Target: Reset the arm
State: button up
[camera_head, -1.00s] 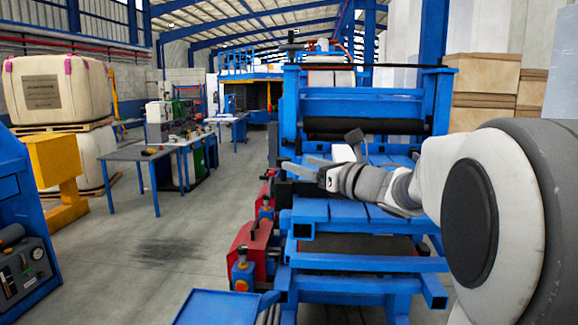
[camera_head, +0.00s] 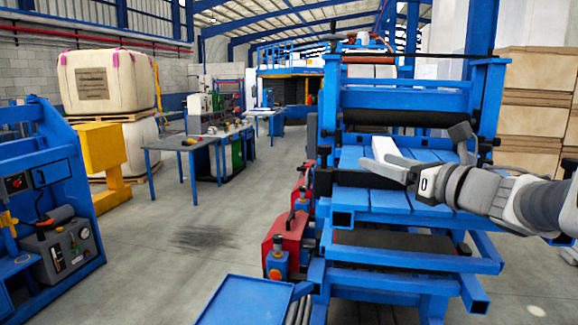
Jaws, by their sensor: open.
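My gripper (camera_head: 376,163) is at the end of my arm, which reaches in from the right edge of the head view. Its fingers point left, in front of or over the blue slatted bed of the blue press machine (camera_head: 400,201). The fingers are apart, and I see nothing between them. The far finger is partly hidden. I cannot tell how high the gripper is above the bed.
Red boxes (camera_head: 287,238) stand along the machine's left side. A blue tray (camera_head: 243,301) is at the bottom. A blue frame with gauges (camera_head: 62,195) stands at the left, and a work table (camera_head: 182,143) behind. The grey floor between is clear.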

jog(key=s+d+f+m+g+h, duration=0.15)
jog(key=m+h, duration=0.25)
jog(key=m, duration=0.5)
jog(key=s+f+m+h, duration=0.2)
jog(key=s+m+h, duration=0.1)
jog(key=m, duration=0.6)
jog(key=s+d+f+m+h, duration=0.15)
jog(key=m+h, duration=0.25)
jog(key=m, duration=0.5)
jog(key=s+a+f+m+g+y, duration=0.1)
jog(key=s+a+f+m+g, duration=0.3)
jog(key=s, duration=0.5)
jog(key=s+a+f+m+g+y, duration=0.2)
jog(key=s+a+f+m+g, duration=0.3)
jog(key=s+a+f+m, duration=0.3)
notch_tip(320, 180, down, 3)
jog(key=shift+s+f+m, duration=0.2)
jog(key=shift+s+m, duration=0.55)
jog(key=shift+m, duration=0.25)
